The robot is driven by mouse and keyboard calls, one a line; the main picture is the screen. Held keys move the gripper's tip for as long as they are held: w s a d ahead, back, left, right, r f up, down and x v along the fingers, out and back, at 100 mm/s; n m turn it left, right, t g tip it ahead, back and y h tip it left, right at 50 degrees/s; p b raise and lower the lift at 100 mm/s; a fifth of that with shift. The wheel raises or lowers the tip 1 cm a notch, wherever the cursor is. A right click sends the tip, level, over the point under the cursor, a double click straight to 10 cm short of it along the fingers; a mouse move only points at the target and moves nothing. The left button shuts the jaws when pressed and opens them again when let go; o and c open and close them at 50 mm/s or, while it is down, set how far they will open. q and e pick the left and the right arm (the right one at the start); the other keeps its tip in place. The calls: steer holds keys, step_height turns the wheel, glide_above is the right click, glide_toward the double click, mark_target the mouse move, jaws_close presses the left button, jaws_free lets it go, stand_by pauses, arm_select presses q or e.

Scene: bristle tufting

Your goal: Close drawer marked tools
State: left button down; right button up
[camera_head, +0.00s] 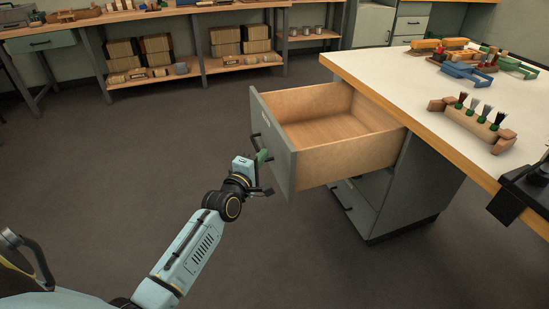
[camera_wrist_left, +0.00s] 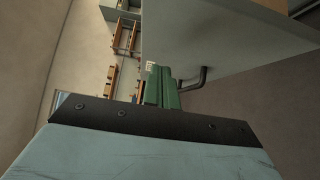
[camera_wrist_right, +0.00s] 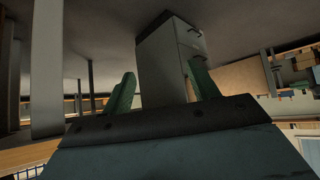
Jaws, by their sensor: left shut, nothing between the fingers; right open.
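A grey-fronted wooden drawer (camera_head: 335,130) stands pulled out from under the workbench's left end, and it looks empty. Its front (camera_head: 272,130) faces left and carries a dark bar handle, which shows in the left wrist view (camera_wrist_left: 203,78). A small white label on the front is too small to read. My left gripper (camera_head: 264,157) is shut with nothing in it, close to the drawer front beside the handle; I cannot tell whether it touches. Its green fingers show together in the left wrist view (camera_wrist_left: 162,88). My right gripper (camera_wrist_right: 161,88) is open and empty.
Closed drawer fronts (camera_head: 352,208) lie below the open drawer. Shelves with boxes line the back. The floor to the left is clear.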

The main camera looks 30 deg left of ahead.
mark_target(281, 146)
arm_select(q)
steer(key=shift+w+d+b, duration=0.5)
steer(key=shift+w+d, duration=0.6)
steer(key=shift+w, duration=0.15)
steer(key=shift+w+d, duration=0.2)
steer(key=shift+w, duration=0.05)
arm_select(e)
steer(key=w+a+r+t+y, duration=0.1)
steer(key=w+a+r+t, duration=0.1)
steer(key=w+r+t, duration=0.1)
steer(key=shift+w+r+t, duration=0.4)
steer(key=shift+w+r, duration=0.05)
steer(key=shift+r, duration=0.25)
arm_select(q)
steer(key=shift+w, duration=0.1)
arm_select(e)
steer(key=shift+s, duration=0.1)
